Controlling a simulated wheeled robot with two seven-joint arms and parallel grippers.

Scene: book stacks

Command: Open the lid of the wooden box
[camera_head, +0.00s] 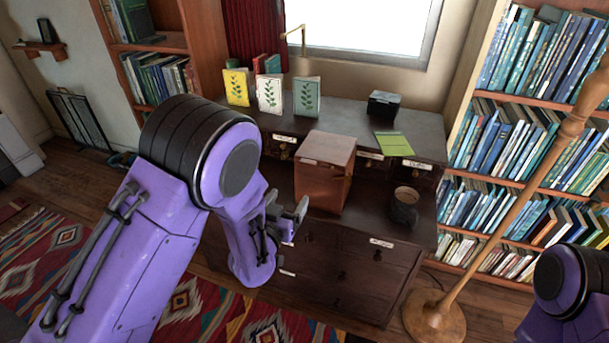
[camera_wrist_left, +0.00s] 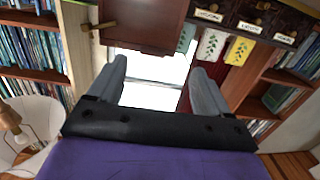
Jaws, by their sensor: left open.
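The wooden box (camera_head: 322,187) stands upright on the dark desk, a reddish-brown block with a lighter flat lid (camera_head: 328,148). The lid looks closed. My left gripper (camera_head: 288,209) is just in front and to the left of the box, near its lower part, and looks apart from it. In the left wrist view its two grey fingers (camera_wrist_left: 162,82) are spread with nothing between them. A brown surface, probably the box (camera_wrist_left: 145,20), shows beyond the fingertips at the top. My right arm shows only in part at the lower right; its gripper is out of the picture.
The desk (camera_head: 375,262) has drawers. A dark mug (camera_head: 404,212) stands right of the box. A green notepad (camera_head: 394,144), a black box (camera_head: 383,104) and upright books (camera_head: 270,94) are behind. A wooden lamp stand (camera_head: 510,205) is at the right.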

